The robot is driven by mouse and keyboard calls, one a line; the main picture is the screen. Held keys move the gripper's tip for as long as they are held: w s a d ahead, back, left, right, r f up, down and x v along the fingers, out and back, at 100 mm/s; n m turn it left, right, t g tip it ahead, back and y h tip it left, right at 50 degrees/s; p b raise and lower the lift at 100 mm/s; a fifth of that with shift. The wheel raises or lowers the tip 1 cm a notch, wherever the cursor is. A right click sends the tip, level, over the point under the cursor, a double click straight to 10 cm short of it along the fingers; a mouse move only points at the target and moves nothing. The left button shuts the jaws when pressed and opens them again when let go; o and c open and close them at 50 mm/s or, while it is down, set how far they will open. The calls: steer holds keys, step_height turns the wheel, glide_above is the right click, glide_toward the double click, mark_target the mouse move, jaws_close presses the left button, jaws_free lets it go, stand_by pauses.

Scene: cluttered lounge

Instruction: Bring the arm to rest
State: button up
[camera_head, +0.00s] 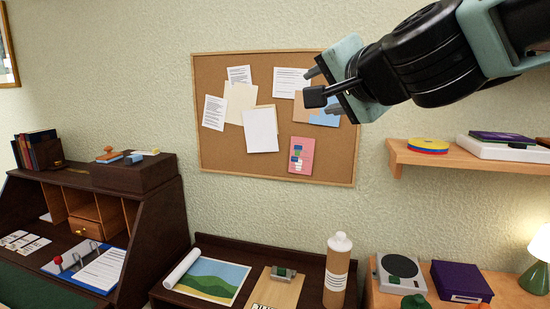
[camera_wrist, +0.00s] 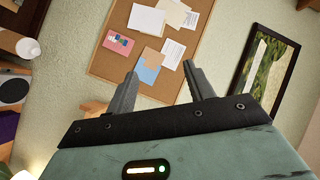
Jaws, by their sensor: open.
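My gripper (camera_head: 312,84) is at the upper right of the head view, raised in front of the cork board and pointing left. In the wrist view its two grey fingers (camera_wrist: 163,92) stand apart with nothing between them. The gripper is open and empty. The cork board (camera_head: 222,155) with several pinned papers hangs on the wall behind it, and it also shows in the wrist view (camera_wrist: 110,66).
A wooden shelf (camera_head: 400,155) with coloured discs (camera_head: 428,145) is right of the board. Below stand a dark desk (camera_head: 160,210), a bottle (camera_head: 338,270), a clipboard (camera_head: 275,292), a purple box (camera_head: 460,281) and a green lamp (camera_head: 537,275).

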steer(key=s+a+f+n+g+y, duration=0.1)
steer(key=s+a+f+n+g, duration=0.1)
steer(key=s+f+n+g, duration=0.6)
steer(key=s+a+f+n+g, duration=0.15)
steer(key=s+f, duration=0.45)
steer(key=f, duration=0.6)
steer(key=s+d+f+n+g+h, duration=0.5)
steer(key=s+d+f, duration=0.4)
steer(key=s+f, duration=0.2)
steer(key=shift+s+n, duration=0.75)
steer(key=shift+s, duration=0.25)
steer(key=shift+d, duration=0.1)
